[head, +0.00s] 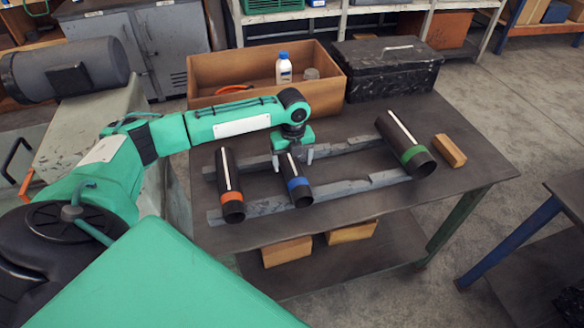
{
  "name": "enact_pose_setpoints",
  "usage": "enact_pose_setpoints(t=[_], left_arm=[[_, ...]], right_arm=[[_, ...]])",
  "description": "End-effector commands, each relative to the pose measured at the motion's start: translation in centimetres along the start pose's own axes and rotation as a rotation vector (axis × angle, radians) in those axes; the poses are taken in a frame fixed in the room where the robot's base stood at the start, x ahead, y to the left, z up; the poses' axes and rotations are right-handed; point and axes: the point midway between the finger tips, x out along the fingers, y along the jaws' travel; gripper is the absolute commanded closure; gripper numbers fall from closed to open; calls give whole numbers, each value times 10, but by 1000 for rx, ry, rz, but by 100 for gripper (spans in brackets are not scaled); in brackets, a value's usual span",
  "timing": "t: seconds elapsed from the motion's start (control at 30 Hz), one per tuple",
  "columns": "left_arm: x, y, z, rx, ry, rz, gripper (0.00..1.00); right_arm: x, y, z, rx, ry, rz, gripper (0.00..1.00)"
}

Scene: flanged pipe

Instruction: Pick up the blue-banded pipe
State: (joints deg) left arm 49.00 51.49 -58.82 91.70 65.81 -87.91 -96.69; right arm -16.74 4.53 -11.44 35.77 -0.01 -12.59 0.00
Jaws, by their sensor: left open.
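The blue-banded pipe (297,184) is a short black tube with a white stripe along it and a blue band near its front end. It lies across two dark rails (340,187) on the table, between the other two pipes. My left gripper (293,158) is over the back part of this pipe, pointing down, with its fingers apart. Whether the fingers reach down beside the pipe is hard to tell at this size. The orange-banded pipe (228,180) lies to the left, and the thicker green-banded pipe (405,143) lies to the right. My right gripper does not show.
An open brown box (215,92) with a white bottle (284,70) stands at the table's back. A black toolbox (388,68) is beside it. A wooden block (449,150) lies right of the green-banded pipe. The table's (430,198) front right is clear.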

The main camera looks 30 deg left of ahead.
Motion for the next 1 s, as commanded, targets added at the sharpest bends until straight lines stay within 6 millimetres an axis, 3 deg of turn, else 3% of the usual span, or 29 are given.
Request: enact_pose_setpoints(t=[0.1,0.3,0.53,0.9,1.0], left_arm=[[16,2,1,0,1,4,20],[39,1,1,0,0,1,20],[41,2,1,1,-1,0,20],[40,2,2,0,-1,0,91],[39,1,2,0,-2,-2,94]], right_arm=[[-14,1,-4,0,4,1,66],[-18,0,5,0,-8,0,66],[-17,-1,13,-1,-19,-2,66],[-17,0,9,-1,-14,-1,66],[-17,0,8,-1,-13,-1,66]])
